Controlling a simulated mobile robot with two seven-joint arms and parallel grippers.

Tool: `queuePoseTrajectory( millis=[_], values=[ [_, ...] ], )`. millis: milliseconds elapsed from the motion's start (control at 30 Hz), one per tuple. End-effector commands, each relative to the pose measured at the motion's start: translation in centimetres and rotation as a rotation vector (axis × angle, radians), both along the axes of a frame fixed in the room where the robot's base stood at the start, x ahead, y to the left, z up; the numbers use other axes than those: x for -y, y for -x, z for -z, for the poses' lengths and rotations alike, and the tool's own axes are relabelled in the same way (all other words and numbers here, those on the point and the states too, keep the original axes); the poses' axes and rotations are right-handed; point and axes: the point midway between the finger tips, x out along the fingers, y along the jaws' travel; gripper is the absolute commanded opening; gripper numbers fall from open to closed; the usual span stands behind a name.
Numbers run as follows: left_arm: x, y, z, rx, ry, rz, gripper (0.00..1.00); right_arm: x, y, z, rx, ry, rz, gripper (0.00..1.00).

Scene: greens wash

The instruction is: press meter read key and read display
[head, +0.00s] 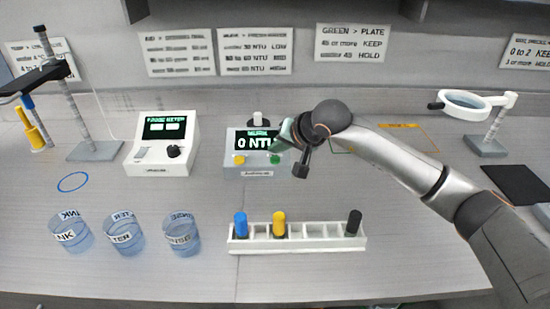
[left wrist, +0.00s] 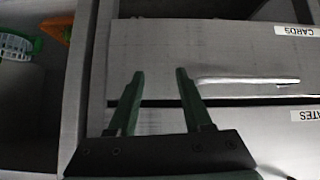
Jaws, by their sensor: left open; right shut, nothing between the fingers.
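The turbidity meter (head: 232,170) is a grey box at the back of the bench in the head view. Its dark display (head: 257,142) shows "0 NTU" in pale characters; the right end is partly covered by my gripper. A yellow key (head: 239,160) and a green key (head: 274,160) sit below it. I cannot read key labels. My right gripper (head: 284,138) is shut and empty, at the display's right end, above the green key; contact cannot be told. My left gripper (left wrist: 155,85) is open and empty in the left wrist view, in front of drawer fronts.
A white meter (head: 183,159) with a lit screen and black knob stands left. A white rack (head: 300,243) with blue, yellow and black-capped vials lies in front. Several labelled beakers (head: 124,236) stand front left. A magnifier stand (head: 487,145) is at right.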

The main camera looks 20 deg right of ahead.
Motion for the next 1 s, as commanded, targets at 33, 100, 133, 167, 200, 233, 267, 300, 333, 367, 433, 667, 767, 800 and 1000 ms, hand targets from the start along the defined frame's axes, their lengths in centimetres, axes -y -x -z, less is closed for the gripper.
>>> queuePoseTrajectory(
  millis=[33,100,133,167,200,233,267,300,333,367,433,667,767,800,1000],
  values=[
    [0.0,0.0,0.0,0.0,0.0,0.0,0.5,0.0,0.0,0.0,0.0,0.0,0.0,0.0],
    [0.0,0.0,0.0,0.0,-0.001,-0.001,0.5,0.0,0.0,0.0,0.0,0.0,0.0,0.0],
    [0.0,0.0,0.0,0.0,-0.001,-0.001,0.5,0.0,0.0,0.0,0.0,0.0,0.0,0.0],
    [0.0,0.0,0.0,0.0,-0.001,-0.001,0.5,0.0,0.0,0.0,0.0,0.0,0.0,0.0],
    [-0.1,0.0,0.0,0.0,-0.001,-0.001,0.5,0.0,0.0,0.0,0.0,0.0,0.0,0.0],
    [-0.1,0.0,0.0,0.0,-0.001,-0.001,0.5,0.0,0.0,0.0,0.0,0.0,0.0,0.0],
    [-0.1,0.0,0.0,0.0,-0.001,-0.001,0.5,0.0,0.0,0.0,0.0,0.0,0.0,0.0],
    [-0.1,0.0,0.0,0.0,-0.001,-0.001,0.5,0.0,0.0,0.0,0.0,0.0,0.0,0.0],
    [-0.1,0.0,0.0,0.0,-0.001,-0.001,0.5,0.0,0.0,0.0,0.0,0.0,0.0,0.0],
    [-0.1,0.0,0.0,0.0,-0.001,-0.001,0.5,0.0,0.0,0.0,0.0,0.0,0.0,0.0],
    [-0.1,0.0,0.0,0.0,-0.001,-0.001,0.5,0.0,0.0,0.0,0.0,0.0,0.0,0.0],
    [-0.1,0.0,0.3,0.0,-0.001,-0.001,0.5,0.0,0.0,0.3,0.0,0.0,0.0,0.0],
    [-0.1,0.0,0.8,0.0,-0.001,0.0,0.5,0.0,0.0,0.6,0.001,0.0,0.001,0.0],
    [-0.1,0.0,0.9,0.0,-0.001,0.0,0.5,0.0,0.0,0.7,0.001,0.0,0.001,0.0],
    [-0.1,0.0,1.1,0.0,-0.001,0.0,0.5,0.0,0.0,0.8,0.001,0.0,0.001,0.0]
  ],
)
